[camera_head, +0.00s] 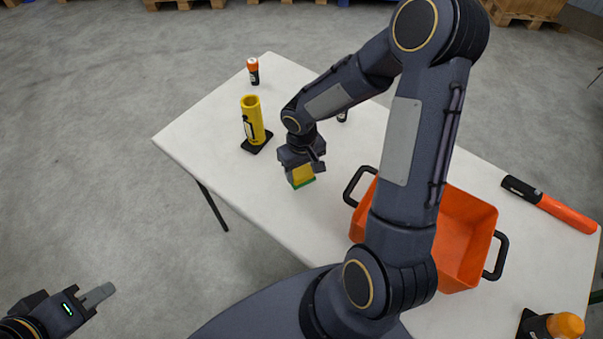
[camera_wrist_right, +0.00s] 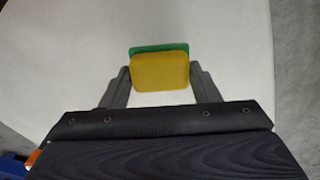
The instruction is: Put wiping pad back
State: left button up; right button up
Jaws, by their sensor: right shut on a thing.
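The wiping pad is a yellow block with a green layer on its underside; it shows in the head view (camera_head: 302,173) and in the right wrist view (camera_wrist_right: 161,72). My right gripper (camera_head: 303,164) is shut on it, with one finger on each side of the yellow part in the right wrist view (camera_wrist_right: 160,84). The pad is at or just above the white table, near its front left edge; I cannot tell whether it touches. My left gripper (camera_head: 98,296) is at the lower left, away from the table. Its finger opening cannot be made out.
A yellow cylinder on a black base (camera_head: 253,121) stands left of the pad. A small orange and black bottle (camera_head: 253,71) is at the far corner. An orange bin with black handles (camera_head: 463,235) stands right, partly behind my arm. An orange and black baton (camera_head: 550,205) lies beyond it.

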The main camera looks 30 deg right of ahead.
aim_at(301, 170)
jog(key=shift+w+d+f, duration=0.1)
jog(key=shift+w+f, duration=0.05)
jog(key=shift+f, duration=0.8)
jog(key=shift+w+d+f, duration=0.1)
jog(key=shift+f, duration=0.8)
jog(key=shift+a, duration=0.1)
jog(key=shift+f+b, duration=0.2)
jog(key=shift+b, duration=0.1)
jog(key=o, duration=1)
jog(key=shift+o, duration=0.2)
jog(key=shift+r, duration=0.1)
notch_tip(301, 170, up, 12)
jog(key=shift+f+p, duration=0.15)
jog(key=shift+p, duration=0.3)
jog(key=s+a+r+t+y, duration=0.2)
jog(key=s+r, duration=0.4)
jog(key=s, duration=0.2)
jog(key=s+a+r+m+t+y, duration=0.1)
jog(key=s+a+r+t, duration=0.1)
jog(key=s+r, duration=0.4)
jog(key=s+t, duration=0.1)
jog(key=s, duration=0.2)
jog(key=shift+r+m+t+y, duration=0.3)
jog(key=shift+r+y, duration=0.05)
jog(key=shift+y, duration=0.05)
